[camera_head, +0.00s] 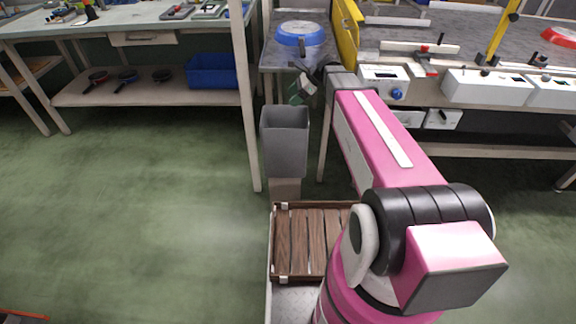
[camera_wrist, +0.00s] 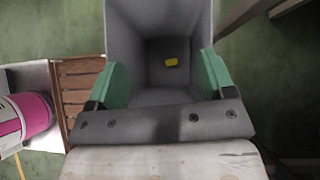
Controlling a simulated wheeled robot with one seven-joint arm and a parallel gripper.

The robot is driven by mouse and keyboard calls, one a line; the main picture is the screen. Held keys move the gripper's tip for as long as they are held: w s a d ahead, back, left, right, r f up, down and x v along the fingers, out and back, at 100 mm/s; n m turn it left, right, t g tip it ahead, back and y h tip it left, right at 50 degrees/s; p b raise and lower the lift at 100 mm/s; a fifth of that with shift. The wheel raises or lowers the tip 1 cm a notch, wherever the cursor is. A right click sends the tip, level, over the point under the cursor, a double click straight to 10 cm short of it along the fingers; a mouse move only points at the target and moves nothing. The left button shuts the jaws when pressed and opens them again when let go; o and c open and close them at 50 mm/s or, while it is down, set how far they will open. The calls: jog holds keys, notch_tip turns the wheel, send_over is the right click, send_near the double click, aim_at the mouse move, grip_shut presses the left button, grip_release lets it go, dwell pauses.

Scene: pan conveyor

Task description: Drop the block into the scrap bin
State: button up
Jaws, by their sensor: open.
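In the wrist view a small yellow block (camera_wrist: 171,62) lies inside the grey scrap bin (camera_wrist: 128,25), on its floor. My gripper (camera_wrist: 164,82) is open and empty, with its green fingers spread apart above the bin. In the head view the grey bin (camera_head: 285,146) stands left of my pink arm, at the end of the conveyor. My gripper (camera_head: 302,90) is above the bin's rim there. The block is hidden by the bin walls in the head view.
A blue pan (camera_head: 299,33) lies on the grey conveyor behind the gripper. A wooden slatted deck (camera_head: 306,240) is in front of the bin. A workbench (camera_head: 130,27) with a blue crate (camera_head: 212,71) on its shelf stands left.

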jog(key=v, duration=0.9)
jog(key=shift+d+r, duration=0.25)
jog(key=shift+r, duration=0.05)
